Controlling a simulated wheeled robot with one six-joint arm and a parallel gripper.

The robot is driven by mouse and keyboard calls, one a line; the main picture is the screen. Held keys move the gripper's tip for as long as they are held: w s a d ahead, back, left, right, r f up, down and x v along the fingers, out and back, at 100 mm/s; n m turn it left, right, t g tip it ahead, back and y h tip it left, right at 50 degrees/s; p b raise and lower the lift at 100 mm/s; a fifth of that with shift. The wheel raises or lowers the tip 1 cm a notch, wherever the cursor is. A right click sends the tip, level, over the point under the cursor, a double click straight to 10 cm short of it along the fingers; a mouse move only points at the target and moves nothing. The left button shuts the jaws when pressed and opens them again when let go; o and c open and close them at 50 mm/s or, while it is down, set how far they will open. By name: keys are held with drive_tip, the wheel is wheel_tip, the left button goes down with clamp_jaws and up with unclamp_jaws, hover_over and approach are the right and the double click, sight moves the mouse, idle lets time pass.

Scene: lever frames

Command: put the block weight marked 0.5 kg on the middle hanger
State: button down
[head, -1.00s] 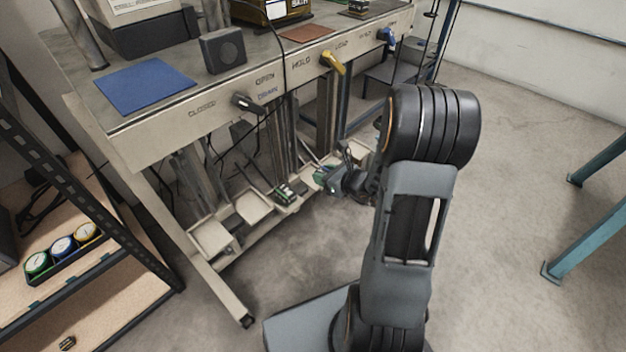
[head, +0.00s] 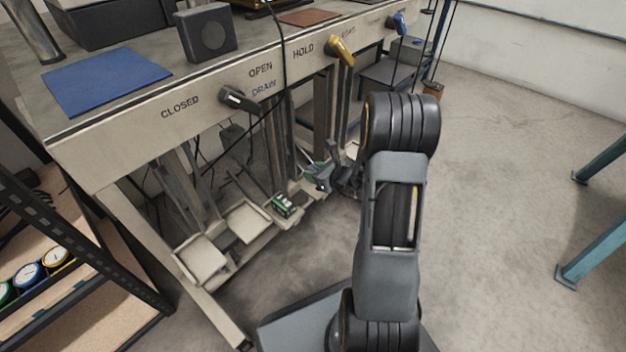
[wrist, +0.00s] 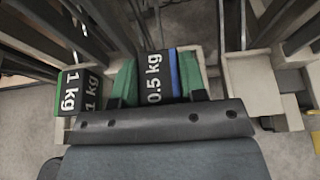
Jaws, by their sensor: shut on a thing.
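My gripper (wrist: 157,78) is shut on the block weight marked 0.5 kg (wrist: 155,72), a black block with white lettering and a blue edge. Green finger pads press on both of its sides. In the head view my gripper (head: 322,177) is low under the bench front, among the hangers, and the block is hard to make out. Pale hanger trays stand in a row, with empty ones at the left (head: 199,262) and beside it (head: 246,226). Another pale tray (wrist: 285,108) shows right of my gripper in the wrist view. Whether the held block touches a tray cannot be told.
A black block marked 1 kg (wrist: 74,92) with green edges sits on a tray just left of my gripper; it also shows in the head view (head: 284,205). Upright bars crowd behind the trays. The bench front (head: 215,95) with levers overhangs them. Open floor (head: 490,170) lies right.

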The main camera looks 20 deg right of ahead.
drive_tip(key=f+b, duration=0.1)
drive_tip(key=f, duration=0.1)
drive_tip(key=w+f+b, duration=0.1)
drive_tip(key=f, duration=0.1)
drive_tip(key=shift+w+d+b, duration=0.15)
drive_tip(key=shift+w+b, duration=0.05)
drive_tip(key=shift+b, duration=0.2)
drive_tip(key=shift+f+b, duration=0.3)
drive_tip(key=shift+f, duration=0.1)
drive_tip(key=shift+r, duration=0.15)
drive_tip(key=c, duration=1)
unclamp_jaws()
drive_tip(key=shift+s+f, duration=0.1)
drive_tip(key=shift+f, duration=0.1)
drive_tip(key=shift+o, duration=0.2)
